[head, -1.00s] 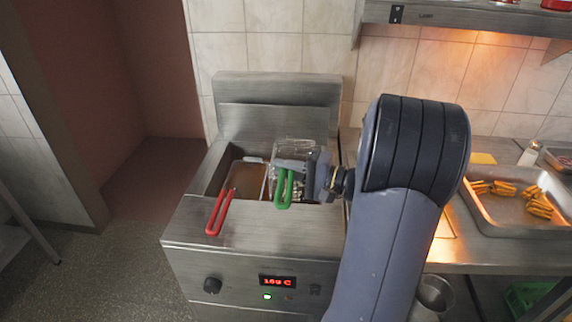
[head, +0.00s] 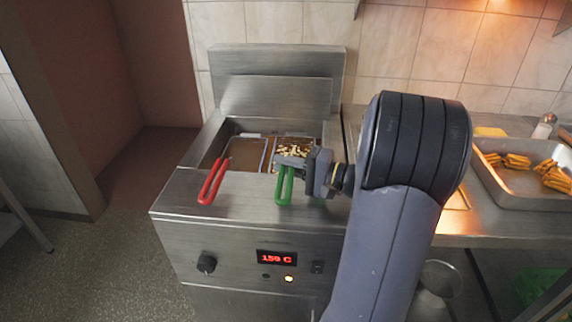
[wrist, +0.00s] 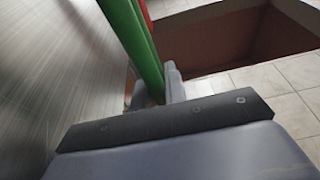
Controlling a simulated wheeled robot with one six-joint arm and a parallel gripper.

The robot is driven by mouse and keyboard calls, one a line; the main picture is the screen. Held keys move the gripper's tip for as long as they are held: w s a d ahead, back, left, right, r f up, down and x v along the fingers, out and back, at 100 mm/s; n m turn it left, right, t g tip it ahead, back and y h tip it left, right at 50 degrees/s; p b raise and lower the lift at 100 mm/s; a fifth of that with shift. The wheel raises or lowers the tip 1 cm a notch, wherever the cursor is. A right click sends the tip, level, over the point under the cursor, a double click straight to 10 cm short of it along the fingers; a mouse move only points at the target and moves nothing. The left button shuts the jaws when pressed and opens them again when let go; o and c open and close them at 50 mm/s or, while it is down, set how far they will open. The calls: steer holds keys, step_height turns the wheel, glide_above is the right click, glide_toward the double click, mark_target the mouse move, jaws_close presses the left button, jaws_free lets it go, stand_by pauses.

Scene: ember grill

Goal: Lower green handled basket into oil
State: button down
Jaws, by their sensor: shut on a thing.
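The green handled basket (head: 295,143) sits low in the right well of the fryer (head: 245,207), with pale food pieces showing at its top, level with the brown oil. Its green handle (head: 284,187) hangs over the fryer's front edge. My gripper (head: 292,163) is shut on the green handle near its upper end. In the wrist view the green handle (wrist: 138,45) runs up from between my gripper's fingers (wrist: 158,88). The basket's lower part is hidden in the well.
A red handled basket (head: 212,182) stands in the left well, close beside the green one. A steel counter on the right carries a tray (head: 507,198) of fries and a shaker (head: 544,126). The fryer panel has a red display (head: 277,258).

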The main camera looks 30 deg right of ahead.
steer(key=shift+f+b, duration=0.65)
steer(key=shift+b, duration=0.2)
steer(key=c, duration=1.4)
jaws_free()
steer(key=shift+o, duration=0.2)
steer(key=v, duration=0.7)
steer(key=shift+s+d, duration=0.15)
steer(key=shift+s, duration=0.05)
steer(key=x, duration=0.5)
steer(key=p+x, duration=0.1)
steer(key=x, duration=0.1)
steer(key=shift+w+a+r, duration=0.2)
steer(key=shift+w+r, duration=0.05)
steer(key=shift+r, duration=0.35)
